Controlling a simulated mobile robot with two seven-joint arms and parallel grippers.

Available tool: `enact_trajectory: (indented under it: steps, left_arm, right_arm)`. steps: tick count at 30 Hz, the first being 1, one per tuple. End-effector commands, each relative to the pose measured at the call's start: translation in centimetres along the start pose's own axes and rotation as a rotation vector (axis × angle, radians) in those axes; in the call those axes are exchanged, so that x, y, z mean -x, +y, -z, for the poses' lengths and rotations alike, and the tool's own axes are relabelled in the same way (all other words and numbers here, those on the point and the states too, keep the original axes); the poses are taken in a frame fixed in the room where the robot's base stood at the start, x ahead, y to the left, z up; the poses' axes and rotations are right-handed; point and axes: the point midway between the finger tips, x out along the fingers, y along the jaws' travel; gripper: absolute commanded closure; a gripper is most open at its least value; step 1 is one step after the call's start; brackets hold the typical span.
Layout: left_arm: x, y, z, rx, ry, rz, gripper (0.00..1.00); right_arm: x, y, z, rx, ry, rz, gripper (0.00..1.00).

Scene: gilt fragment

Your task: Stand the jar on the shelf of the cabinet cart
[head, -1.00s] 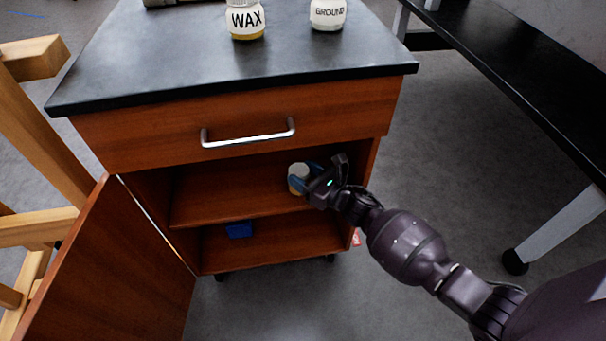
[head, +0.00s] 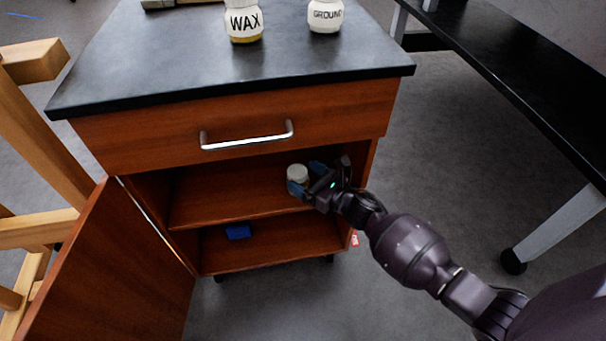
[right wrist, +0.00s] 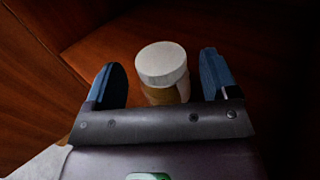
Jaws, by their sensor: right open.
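A small jar with a white lid (head: 297,172) stands upright on the shelf (head: 225,196) of the cabinet cart (head: 240,125), towards the shelf's right side. In the right wrist view the jar (right wrist: 163,68) shows a white lid over an amber body, its lower part hidden by my gripper. My right gripper (head: 307,177) is open at the jar. Its blue fingers (right wrist: 160,82) stand on either side with a gap to the jar on both sides. My left gripper is not in view.
A WAX jar (head: 244,22) and a GROUND jar (head: 325,15) stand on the black cart top. A blue object (head: 238,231) lies in the lower compartment. The cabinet door (head: 110,270) hangs open at the left; a wooden easel-like frame (head: 35,150) stands beyond it.

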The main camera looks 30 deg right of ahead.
Motion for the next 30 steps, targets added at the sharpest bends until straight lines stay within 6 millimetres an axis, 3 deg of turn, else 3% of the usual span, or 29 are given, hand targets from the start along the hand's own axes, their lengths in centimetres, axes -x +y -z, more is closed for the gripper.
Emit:
enact_trajectory:
  steps: [16, 22, 30]
  left_arm:
    - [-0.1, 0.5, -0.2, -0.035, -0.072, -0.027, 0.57]
    - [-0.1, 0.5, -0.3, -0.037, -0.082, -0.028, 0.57]
    - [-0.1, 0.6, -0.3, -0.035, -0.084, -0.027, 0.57]
  right_arm:
    - [9.3, 0.0, -0.2, 0.0, -0.001, 0.001, 0.2]
    - [10.7, 0.0, -0.1, 0.0, 0.0, 0.0, 0.2]
    - [10.8, 0.0, 0.0, 0.0, 0.0, 0.0, 0.2]
